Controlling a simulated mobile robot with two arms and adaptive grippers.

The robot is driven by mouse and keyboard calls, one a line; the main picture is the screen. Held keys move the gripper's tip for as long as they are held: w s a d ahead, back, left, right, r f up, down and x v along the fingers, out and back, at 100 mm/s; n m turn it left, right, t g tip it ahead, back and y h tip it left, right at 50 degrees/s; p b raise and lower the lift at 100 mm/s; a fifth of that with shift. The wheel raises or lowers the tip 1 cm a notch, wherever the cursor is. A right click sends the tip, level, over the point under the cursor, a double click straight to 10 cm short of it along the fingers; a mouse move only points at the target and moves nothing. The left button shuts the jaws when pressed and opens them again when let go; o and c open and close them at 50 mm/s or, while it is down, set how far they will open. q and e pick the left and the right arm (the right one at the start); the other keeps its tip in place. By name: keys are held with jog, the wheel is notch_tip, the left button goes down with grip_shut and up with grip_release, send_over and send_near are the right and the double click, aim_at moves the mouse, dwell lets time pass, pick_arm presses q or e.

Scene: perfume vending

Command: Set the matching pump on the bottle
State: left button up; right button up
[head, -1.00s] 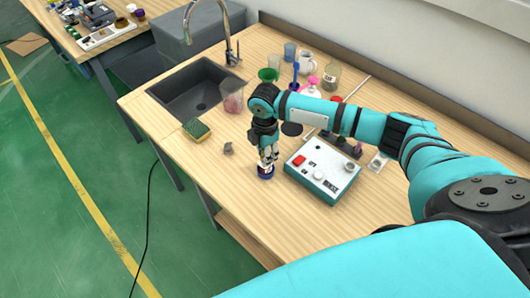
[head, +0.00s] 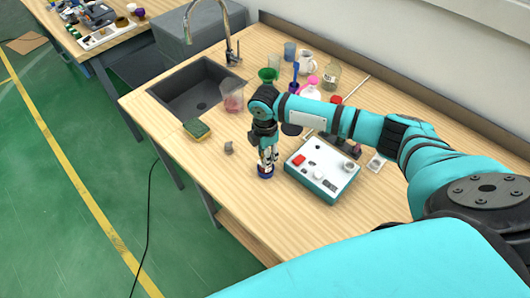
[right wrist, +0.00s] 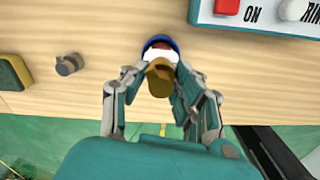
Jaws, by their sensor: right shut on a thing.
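My right gripper (head: 267,161) points down near the front edge of the wooden table. In the right wrist view its fingers (right wrist: 158,78) are shut on a gold-brown pump (right wrist: 159,82). Just beyond the pump is a round bottle (right wrist: 160,44) with a blue rim and white and red parts, largely covered by the pump. The dark blue bottle (head: 265,173) also shows under the fingertips in the head view. I cannot tell whether the pump touches it. A small grey piece, perhaps another pump, lies to the left (head: 228,147). My left gripper is not in view.
A white and teal control box (head: 321,168) with a red button stands close right of the bottle. A sponge (head: 197,129), a sink (head: 197,88) and a pinkish beaker (head: 233,101) are at the left. Several glasses and bottles stand behind my arm.

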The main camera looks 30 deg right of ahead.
dwell(0.3)
jog(key=o, duration=1.4)
jog(key=shift+r+p, duration=2.55)
jog(key=shift+p, duration=0.1)
jog(key=shift+r, duration=1.2)
